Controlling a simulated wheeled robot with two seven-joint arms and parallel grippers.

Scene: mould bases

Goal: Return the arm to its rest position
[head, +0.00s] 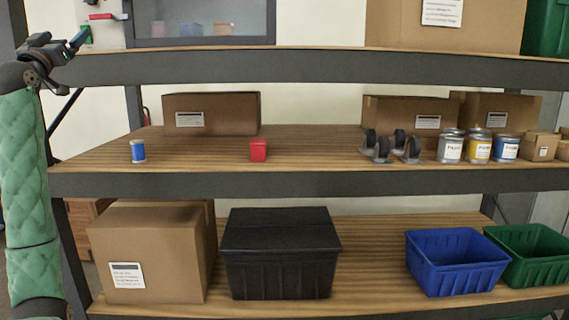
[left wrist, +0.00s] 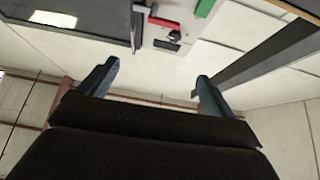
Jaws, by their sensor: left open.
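My left arm, in a green padded sleeve, stands upright along the left edge of the head view. Its gripper (head: 80,38) is raised at the top left, by the shelf's left end and above the middle shelf board. In the left wrist view the two blue-grey fingers (left wrist: 158,82) are spread apart with nothing between them. The wall, a dark-framed window and a red-handled fixture show beyond them. My right gripper is in neither view.
The middle shelf (head: 330,142) holds a blue can (head: 138,151), a red container (head: 258,150), casters (head: 392,147), paint cans and cartons. The lower shelf holds a carton (head: 155,250), a black crate (head: 280,265), a blue bin (head: 455,275) and a green bin (head: 530,268).

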